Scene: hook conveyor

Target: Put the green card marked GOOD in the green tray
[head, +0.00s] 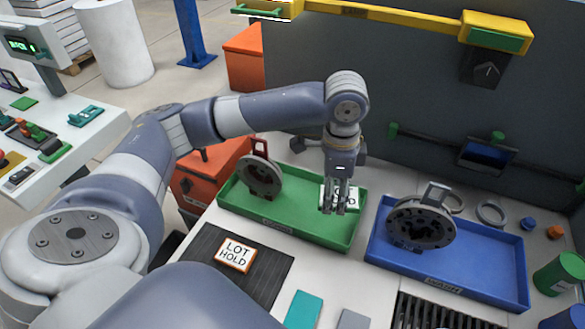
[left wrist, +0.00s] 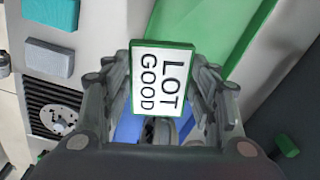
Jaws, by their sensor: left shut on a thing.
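The green-edged white card marked LOT GOOD (left wrist: 160,85) is between the fingers of my left gripper (left wrist: 160,100), which is shut on it. In the head view, my left gripper (head: 338,208) points down over the right part of the green tray (head: 305,231), with the card (head: 352,198) partly hidden behind the fingers. I cannot tell whether the card touches the tray floor. A dark round flanged part (head: 262,177) with a red tag stands in the left part of the green tray. My right gripper is not in view.
An orange-edged LOT HOLD card (head: 236,254) lies on a dark mat (head: 205,247) in front of the tray. A blue tray (head: 480,282) at right holds another flanged part (head: 420,222). Teal (head: 303,310) and grey blocks lie at the front. A dark panel stands behind.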

